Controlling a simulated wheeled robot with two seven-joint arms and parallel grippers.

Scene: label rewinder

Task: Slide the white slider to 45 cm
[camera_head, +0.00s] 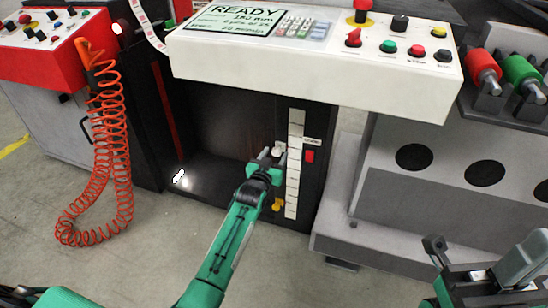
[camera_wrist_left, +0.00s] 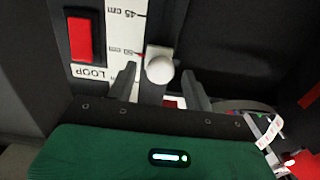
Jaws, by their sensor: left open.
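The white slider (camera_wrist_left: 159,68) is a round knob on a vertical dark slot beside a white scale (camera_wrist_left: 124,32). In the left wrist view the knob is level with about the 50 cm mark, and the 45 cm mark is higher in that picture. My left gripper (camera_wrist_left: 160,88) is open, with one dark finger on each side of the knob and gaps visible. In the head view the slider (camera_head: 280,147) is just beyond my left gripper (camera_head: 272,156), low on the machine's dark front.
A red rocker switch marked LOOP (camera_head: 310,156) is right of the scale. A yellow knob (camera_head: 278,205) is below. The white control panel (camera_head: 310,62) overhangs the slider area. A coiled orange hose (camera_head: 105,150) hangs at left. Open floor lies in front.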

